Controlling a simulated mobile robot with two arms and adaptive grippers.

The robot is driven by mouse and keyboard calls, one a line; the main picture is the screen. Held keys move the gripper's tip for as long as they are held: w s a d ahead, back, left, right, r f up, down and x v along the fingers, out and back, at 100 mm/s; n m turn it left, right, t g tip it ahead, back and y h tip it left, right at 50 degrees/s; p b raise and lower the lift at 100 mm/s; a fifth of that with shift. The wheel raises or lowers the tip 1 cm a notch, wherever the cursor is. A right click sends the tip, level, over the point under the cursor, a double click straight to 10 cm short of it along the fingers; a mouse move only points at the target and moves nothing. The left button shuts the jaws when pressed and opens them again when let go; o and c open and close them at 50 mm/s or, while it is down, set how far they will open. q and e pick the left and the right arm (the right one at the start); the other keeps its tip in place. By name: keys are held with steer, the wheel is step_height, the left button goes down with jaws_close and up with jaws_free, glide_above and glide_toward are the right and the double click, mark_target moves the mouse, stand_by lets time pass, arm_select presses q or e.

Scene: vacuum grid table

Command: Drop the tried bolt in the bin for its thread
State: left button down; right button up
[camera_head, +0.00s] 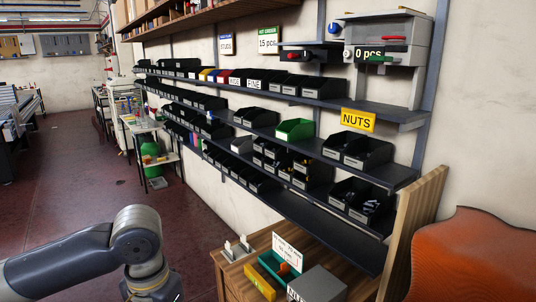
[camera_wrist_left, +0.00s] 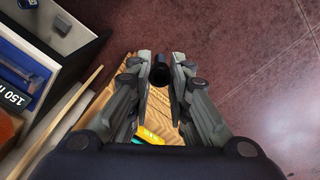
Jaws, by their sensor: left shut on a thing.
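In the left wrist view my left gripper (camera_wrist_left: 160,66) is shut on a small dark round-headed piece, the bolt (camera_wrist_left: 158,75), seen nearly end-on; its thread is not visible. The gripper is above the wooden bench edge and red floor. In the head view only my left arm shows at bottom left; its gripper is out of the picture. On the middle shelf, a bin (camera_head: 254,84) has a white label reading FINE. The bin beside it (camera_head: 234,81) has a white label too small to read surely. My right gripper is not in view.
The wooden bench (camera_head: 232,278) holds a teal tray (camera_head: 273,271), a yellow block (camera_head: 262,285) and a grey box (camera_head: 318,285). Several rows of black bins line the wall shelves, with one green bin (camera_head: 295,130) among them. An orange chair back (camera_head: 465,255) stands at right.

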arm_select(q)
steer(key=shift+s+a+r+n, duration=0.2)
steer(key=shift+s+r+n, duration=0.15)
steer(key=shift+s+n, duration=0.25)
steer(key=shift+s+a+r+n, duration=0.2)
steer(key=shift+s+r+n, duration=0.15)
steer(key=shift+n, duration=0.45)
steer(key=shift+f, duration=0.15)
steer(key=s+f, duration=0.4)
steer(key=f, duration=0.1)
